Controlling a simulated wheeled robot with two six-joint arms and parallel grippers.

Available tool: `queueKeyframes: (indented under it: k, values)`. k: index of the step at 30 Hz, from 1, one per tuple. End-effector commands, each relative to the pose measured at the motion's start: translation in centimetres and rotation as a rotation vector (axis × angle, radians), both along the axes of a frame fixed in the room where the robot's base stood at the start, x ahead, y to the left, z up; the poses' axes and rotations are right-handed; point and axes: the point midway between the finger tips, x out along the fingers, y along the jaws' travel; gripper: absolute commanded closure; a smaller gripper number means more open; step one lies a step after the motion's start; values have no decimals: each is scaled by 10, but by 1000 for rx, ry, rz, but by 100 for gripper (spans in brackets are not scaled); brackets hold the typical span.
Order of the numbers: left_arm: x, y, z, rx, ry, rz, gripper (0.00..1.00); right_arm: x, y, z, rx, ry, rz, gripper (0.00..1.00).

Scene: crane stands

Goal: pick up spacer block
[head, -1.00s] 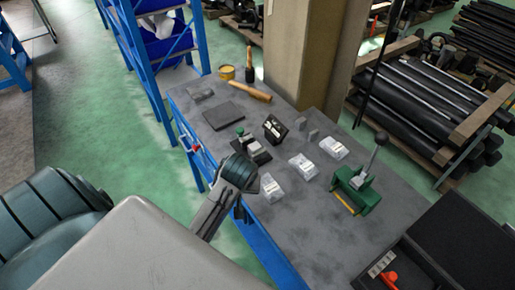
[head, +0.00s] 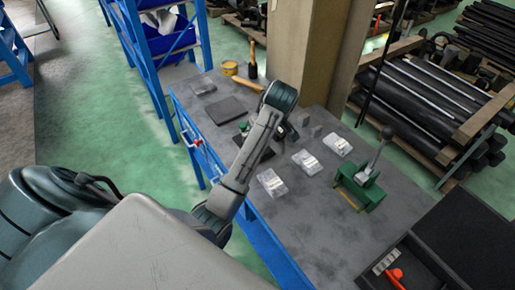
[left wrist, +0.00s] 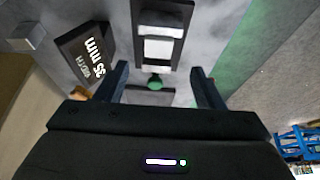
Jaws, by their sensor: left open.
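One grey block (left wrist: 28,36) shows at the upper left of the left wrist view. My left gripper (left wrist: 162,88) is open and empty, pointing down over the bench. Between and beyond its fingers is a dark fixture (left wrist: 176,8) with a pale block (left wrist: 158,49) on it and a green knob (left wrist: 155,82). My forearm hides much of this area in the head view.
The grey workbench (head: 300,215) also holds clear boxes (head: 308,162), a green press with a lever (head: 362,185), a dark plate (head: 227,107), a mallet (head: 235,83) and a yellow tin (head: 229,68). A black tray (head: 400,262) is at lower right. A pillar rises behind.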

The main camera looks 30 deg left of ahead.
Motion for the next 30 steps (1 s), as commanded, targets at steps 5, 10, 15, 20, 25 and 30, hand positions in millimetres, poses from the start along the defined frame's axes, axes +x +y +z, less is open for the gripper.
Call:
queueKeyframes:
  k: [5,10,15,20,25,30]
  values:
    - [4,11,-24,2,3,-1,38,0,1,-1,1,0,-1,55]
    - [6,15,-38,0,2,-1,38,1,2,7,2,-1,-1,55]
    - [10,24,-61,1,6,-1,38,0,4,25,4,-1,-2,55]
    - [13,29,-79,0,2,-1,38,0,4,27,4,0,-2,55]
    - [14,30,-82,0,-1,-3,38,0,4,26,4,0,-2,55]
    - [13,30,-82,0,-1,-3,54,0,4,26,4,0,-2,55]
